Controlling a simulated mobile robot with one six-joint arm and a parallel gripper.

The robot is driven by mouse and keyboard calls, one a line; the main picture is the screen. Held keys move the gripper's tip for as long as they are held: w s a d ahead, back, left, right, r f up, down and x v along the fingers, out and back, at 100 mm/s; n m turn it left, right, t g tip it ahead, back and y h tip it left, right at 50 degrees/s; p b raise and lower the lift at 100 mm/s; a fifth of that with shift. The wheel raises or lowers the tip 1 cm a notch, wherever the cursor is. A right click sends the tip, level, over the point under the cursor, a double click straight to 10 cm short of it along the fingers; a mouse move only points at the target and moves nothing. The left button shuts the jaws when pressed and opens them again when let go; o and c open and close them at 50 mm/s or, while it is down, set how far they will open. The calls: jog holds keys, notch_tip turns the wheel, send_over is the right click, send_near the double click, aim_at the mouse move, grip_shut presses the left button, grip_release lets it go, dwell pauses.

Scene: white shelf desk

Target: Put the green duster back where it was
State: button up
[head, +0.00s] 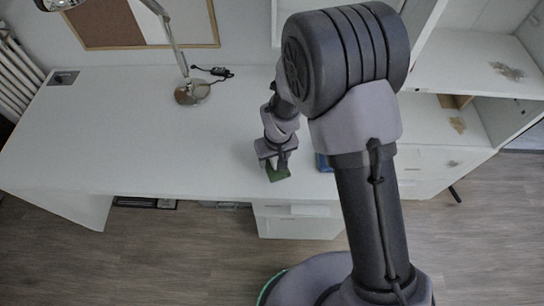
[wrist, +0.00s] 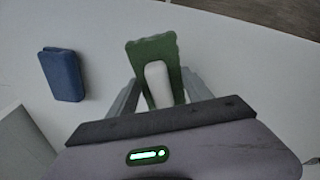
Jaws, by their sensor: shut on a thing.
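The green duster (wrist: 151,51) has a flat green body with a white handle (wrist: 158,84). In the wrist view it sits between the fingers of my gripper (wrist: 155,95), which are shut on it. In the head view my gripper (head: 279,164) is over the desk near its front edge, with the green duster (head: 278,175) just below it. I cannot tell whether the duster touches the desk top. The duster's lower part is hidden by my gripper in the wrist view.
A blue block (wrist: 63,75) lies on the white desk (head: 130,130), left of the duster in the wrist view; in the head view the blue block (head: 323,162) is partly behind my arm. A lamp (head: 191,93) stands at the back. The desk's left half is clear.

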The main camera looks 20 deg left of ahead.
jog(key=shift+w+a+f, duration=0.2)
jog(key=shift+w+a, duration=0.15)
jog(key=shift+w, duration=0.25)
jog(key=shift+w+a+f, duration=0.15)
jog(key=shift+w+a, duration=0.2)
jog(key=shift+w, duration=0.25)
notch_tip(320, 180, down, 3)
jog(key=shift+f+b, duration=0.2)
jog(key=shift+b, duration=0.95)
jog(key=shift+r, duration=0.15)
jog(key=o, duration=1.5)
